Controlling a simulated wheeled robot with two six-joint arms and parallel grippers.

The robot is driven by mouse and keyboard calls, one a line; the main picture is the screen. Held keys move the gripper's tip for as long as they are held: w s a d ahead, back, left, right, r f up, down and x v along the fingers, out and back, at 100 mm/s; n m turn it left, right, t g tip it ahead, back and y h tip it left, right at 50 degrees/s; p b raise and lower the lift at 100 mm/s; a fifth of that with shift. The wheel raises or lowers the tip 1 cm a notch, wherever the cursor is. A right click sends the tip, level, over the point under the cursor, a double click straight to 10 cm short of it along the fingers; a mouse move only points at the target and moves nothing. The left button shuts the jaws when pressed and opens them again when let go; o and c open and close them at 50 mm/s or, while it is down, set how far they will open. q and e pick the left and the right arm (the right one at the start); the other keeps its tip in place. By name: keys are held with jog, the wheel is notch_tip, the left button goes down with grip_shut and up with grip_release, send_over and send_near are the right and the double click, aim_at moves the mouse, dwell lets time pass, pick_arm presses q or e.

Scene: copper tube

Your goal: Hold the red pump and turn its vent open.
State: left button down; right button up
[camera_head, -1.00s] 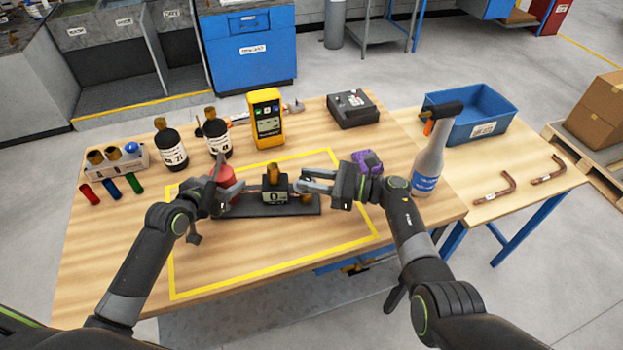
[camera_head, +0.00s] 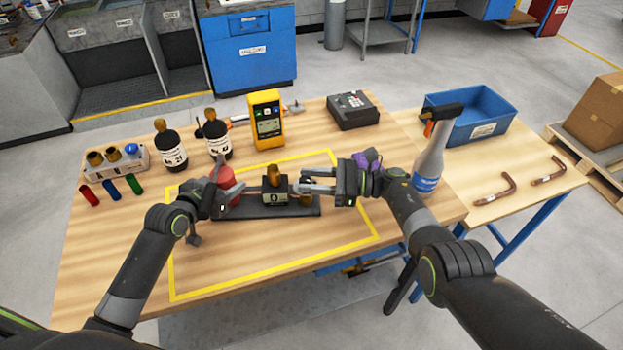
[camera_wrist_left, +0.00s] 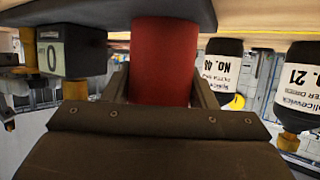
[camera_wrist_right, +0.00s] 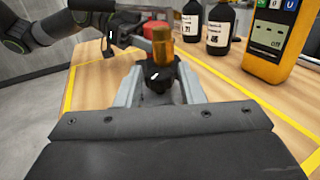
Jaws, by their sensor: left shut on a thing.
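The red pump has a red cylinder (camera_head: 228,182), which fills the middle of the left wrist view (camera_wrist_left: 163,62). A dark block (camera_head: 274,189) marked "0" with an amber cap (camera_head: 274,174) stands beside it on a black base plate (camera_head: 265,211). My left gripper (camera_head: 228,190) is shut on the red cylinder, one finger on each side. My right gripper (camera_head: 306,183) is open at the block's right end. In the right wrist view its fingers stand on either side of a dark knob-like part (camera_wrist_right: 154,78) with a white mark, probably the vent. I cannot tell whether they touch it.
Two dark bottles (camera_head: 171,152) (camera_head: 217,140) and a yellow meter (camera_head: 266,122) stand behind the pump. A purple object (camera_head: 372,157) and a spray bottle (camera_head: 430,165) are close to my right arm. The yellow-outlined tabletop (camera_head: 270,255) in front is clear.

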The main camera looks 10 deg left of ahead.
jog(key=shift+o, duration=1.2)
jog(key=shift+r, duration=0.1)
jog(key=d, duration=0.5)
jog(key=w+d, duration=0.1)
jog(key=d, duration=0.1)
jog(key=shift+d, duration=0.2)
